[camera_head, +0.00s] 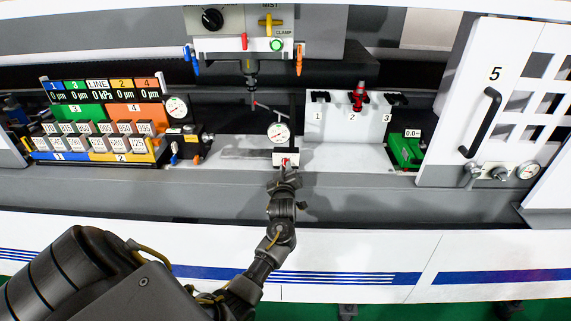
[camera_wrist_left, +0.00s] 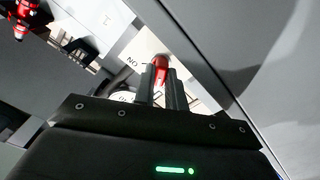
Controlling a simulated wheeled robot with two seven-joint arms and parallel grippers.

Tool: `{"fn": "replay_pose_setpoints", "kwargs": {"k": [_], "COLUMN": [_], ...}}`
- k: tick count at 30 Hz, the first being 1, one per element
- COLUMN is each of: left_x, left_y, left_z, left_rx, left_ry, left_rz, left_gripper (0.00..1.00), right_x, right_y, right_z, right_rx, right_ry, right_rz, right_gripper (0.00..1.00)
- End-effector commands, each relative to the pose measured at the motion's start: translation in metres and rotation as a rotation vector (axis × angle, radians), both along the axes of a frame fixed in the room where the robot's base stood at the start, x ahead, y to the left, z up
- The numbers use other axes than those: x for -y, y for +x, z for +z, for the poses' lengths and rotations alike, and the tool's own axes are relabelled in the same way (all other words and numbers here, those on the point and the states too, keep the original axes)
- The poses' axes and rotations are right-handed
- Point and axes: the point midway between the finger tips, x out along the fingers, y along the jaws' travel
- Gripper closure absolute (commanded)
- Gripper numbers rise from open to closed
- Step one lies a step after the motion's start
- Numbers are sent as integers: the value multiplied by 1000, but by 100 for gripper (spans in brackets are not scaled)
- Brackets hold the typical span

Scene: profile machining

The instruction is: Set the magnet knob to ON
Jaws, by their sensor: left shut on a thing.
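The magnet knob is a small red knob on a white label plate (camera_head: 280,157) at the front of the bench, below a round dial gauge (camera_head: 279,132). In the left wrist view the red knob (camera_wrist_left: 161,63) shows between the fingertips of my left gripper (camera_wrist_left: 163,78), which is shut on it. Dark lettering (camera_wrist_left: 131,66) stands on the white plate beside the knob; a second label below it is partly hidden by the fingers. In the head view my left gripper (camera_head: 285,172) reaches up to the plate from below. I cannot tell the knob's exact angle.
A white holder (camera_head: 340,125) numbered 1 to 3 stands to the right, with a red tool (camera_head: 358,97) at slot 2. A green device (camera_head: 405,150) and the white door 5 (camera_head: 470,90) are further right. A display and block rack (camera_head: 100,120) is left.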

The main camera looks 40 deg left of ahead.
Motion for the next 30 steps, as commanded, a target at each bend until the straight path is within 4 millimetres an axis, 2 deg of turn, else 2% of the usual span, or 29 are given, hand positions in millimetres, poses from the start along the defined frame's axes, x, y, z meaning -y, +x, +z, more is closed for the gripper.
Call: {"fn": "replay_pose_setpoints", "kwargs": {"k": [1,6,20,30], "left_x": [0,0,0,0], "left_y": [0,0,0,0], "left_z": [3,2,0,2], "left_rx": [-23,-89,-117,-251], "left_ry": [29,115,153,328], "left_rz": [-1,0,1,-1], "left_gripper": [100,100,100,100], "right_x": [0,0,-2,-3], "right_y": [0,0,0,0], "right_z": [7,14,16,36], "right_rx": [0,0,0,0], "right_ry": [0,0,3,3], "right_rz": [0,0,-1,-2], "right_gripper": [64,64,64,64]}}
